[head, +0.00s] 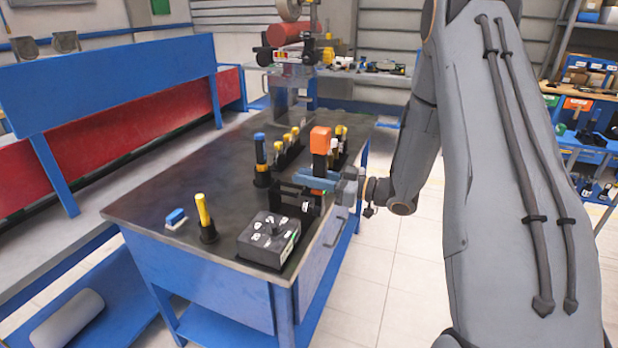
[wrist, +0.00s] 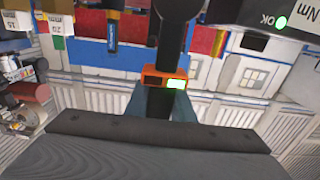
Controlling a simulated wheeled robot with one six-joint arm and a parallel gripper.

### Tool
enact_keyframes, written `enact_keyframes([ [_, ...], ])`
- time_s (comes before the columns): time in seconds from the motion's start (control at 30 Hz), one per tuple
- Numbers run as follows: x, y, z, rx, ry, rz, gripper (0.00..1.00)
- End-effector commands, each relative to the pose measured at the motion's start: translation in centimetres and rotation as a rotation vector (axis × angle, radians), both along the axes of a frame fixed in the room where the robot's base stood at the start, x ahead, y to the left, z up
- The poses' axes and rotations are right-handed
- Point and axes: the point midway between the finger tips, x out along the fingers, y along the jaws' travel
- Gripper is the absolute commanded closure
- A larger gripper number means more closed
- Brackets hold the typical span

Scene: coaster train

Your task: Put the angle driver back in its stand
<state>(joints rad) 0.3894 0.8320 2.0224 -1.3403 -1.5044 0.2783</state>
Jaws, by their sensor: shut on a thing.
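My gripper (head: 320,181) has blue-grey fingers and is shut on the angle driver, above the right side of the workbench. The driver's orange block (head: 320,140) stands up above the fingers in the head view. In the wrist view, its dark body and orange collar with a lit green display (wrist: 165,82) show between my fingertips (wrist: 160,107). A dark bracket-like frame (head: 288,190) is on the bench just left of my gripper. I cannot tell whether it is the driver's stand, or whether the driver touches it.
A grey control box (head: 268,240) sits at the bench's front right corner. A yellow-handled tool (head: 203,210) and a blue-topped tool (head: 260,150) stand upright in black holders. Several more yellow-topped tools stand behind. The bench's left half (head: 175,165) is mostly clear.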

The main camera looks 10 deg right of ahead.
Motion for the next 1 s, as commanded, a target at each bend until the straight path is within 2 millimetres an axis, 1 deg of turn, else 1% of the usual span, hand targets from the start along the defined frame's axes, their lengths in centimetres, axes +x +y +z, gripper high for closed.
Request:
enact_keyframes([
  [1.0, 1.4, 1.9, 0.2, 0.002, -0.004, 0.001, 1.0],
])
